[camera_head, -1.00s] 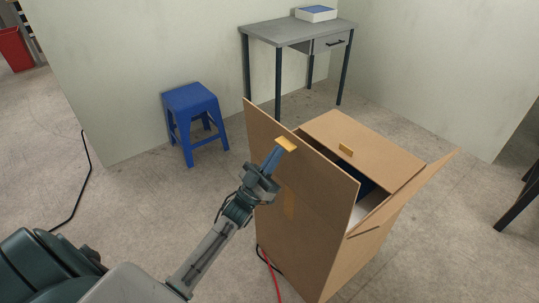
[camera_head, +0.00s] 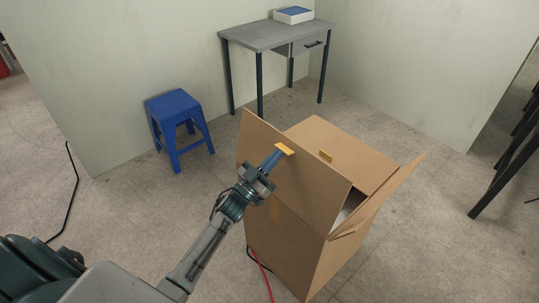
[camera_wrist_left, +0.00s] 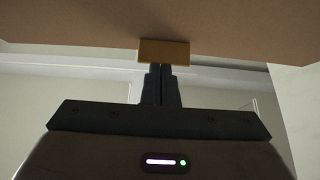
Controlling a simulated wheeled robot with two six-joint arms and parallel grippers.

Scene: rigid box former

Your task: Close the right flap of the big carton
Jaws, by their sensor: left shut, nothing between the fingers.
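The big carton (camera_head: 288,237) stands on the floor, a little right of centre in the head view. Its right flap (camera_head: 386,190) is up and leans outward. The near flap (camera_head: 305,172) is also raised and hides much of the opening. The far flap (camera_head: 358,152) lies over the top and has a small orange tab (camera_head: 326,156). My left gripper (camera_head: 279,155) is shut and empty, with its fingertips against or very close to the orange tab (camera_head: 286,149) on the near flap. The left wrist view shows the fingertips (camera_wrist_left: 161,68) just below this tab (camera_wrist_left: 164,51). My right gripper is not in view.
A blue stool (camera_head: 178,120) stands left of the carton. A grey desk (camera_head: 262,37) with a white box stands behind it by the wall. Dark table legs (camera_head: 505,180) are at the right edge. A red and a black cable (camera_head: 262,268) lie by the carton's base.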

